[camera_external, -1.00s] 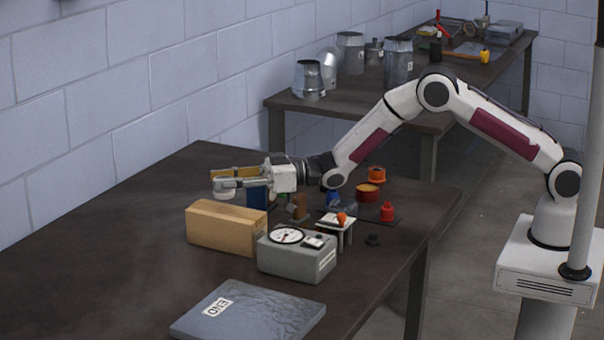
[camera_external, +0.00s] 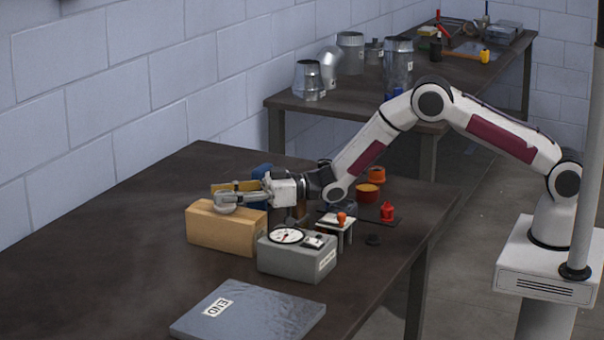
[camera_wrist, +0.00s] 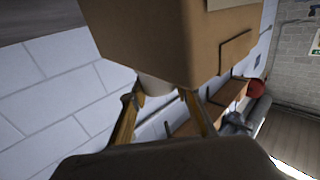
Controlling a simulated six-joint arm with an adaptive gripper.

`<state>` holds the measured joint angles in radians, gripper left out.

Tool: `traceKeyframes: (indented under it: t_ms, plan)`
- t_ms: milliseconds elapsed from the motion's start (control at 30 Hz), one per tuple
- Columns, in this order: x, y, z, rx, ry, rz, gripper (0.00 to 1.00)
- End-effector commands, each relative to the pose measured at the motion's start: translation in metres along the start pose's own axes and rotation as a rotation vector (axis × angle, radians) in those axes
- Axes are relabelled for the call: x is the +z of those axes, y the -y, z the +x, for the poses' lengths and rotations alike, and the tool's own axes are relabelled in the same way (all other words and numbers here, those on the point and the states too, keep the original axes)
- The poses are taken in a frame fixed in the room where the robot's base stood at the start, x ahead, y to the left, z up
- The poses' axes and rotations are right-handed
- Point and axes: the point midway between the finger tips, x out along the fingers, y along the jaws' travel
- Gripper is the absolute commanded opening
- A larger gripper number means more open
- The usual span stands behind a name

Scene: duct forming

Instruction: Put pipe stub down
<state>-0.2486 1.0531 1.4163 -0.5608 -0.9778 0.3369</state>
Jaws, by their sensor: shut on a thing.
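My gripper (camera_external: 232,192) is shut on the pipe stub (camera_external: 224,208), a short pale grey cylinder. The stub is at the top of the tan box (camera_external: 228,230), near its left end. It looks to be touching the box top, but I cannot tell for sure. In the wrist view the pale stub (camera_wrist: 156,86) sits between the two yellowish fingers of my gripper (camera_wrist: 165,100). The tan box (camera_wrist: 165,35) fills the upper middle there, right against the stub. The fingers and the box hide part of the stub.
A grey gauge box (camera_external: 297,262) stands right of the tan box. A grey slab (camera_external: 250,312) lies in front. The table's left side (camera_external: 110,240) is clear.

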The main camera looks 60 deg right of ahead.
Motion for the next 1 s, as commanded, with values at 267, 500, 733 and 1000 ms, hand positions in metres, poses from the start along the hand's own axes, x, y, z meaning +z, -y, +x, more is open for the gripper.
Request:
traceKeyframes:
  t_ms: [267,500,733,1000]
  plan:
    - [0.003,0.0,0.0,0.0,0.001,0.0,0.47]
    - [0.003,0.0,0.0,0.0,0.001,0.0,0.47]
    - [-0.001,0.0,0.0,0.0,0.0,0.0,0.47]
    - [0.001,0.0,-0.013,0.0,0.002,0.002,0.47]
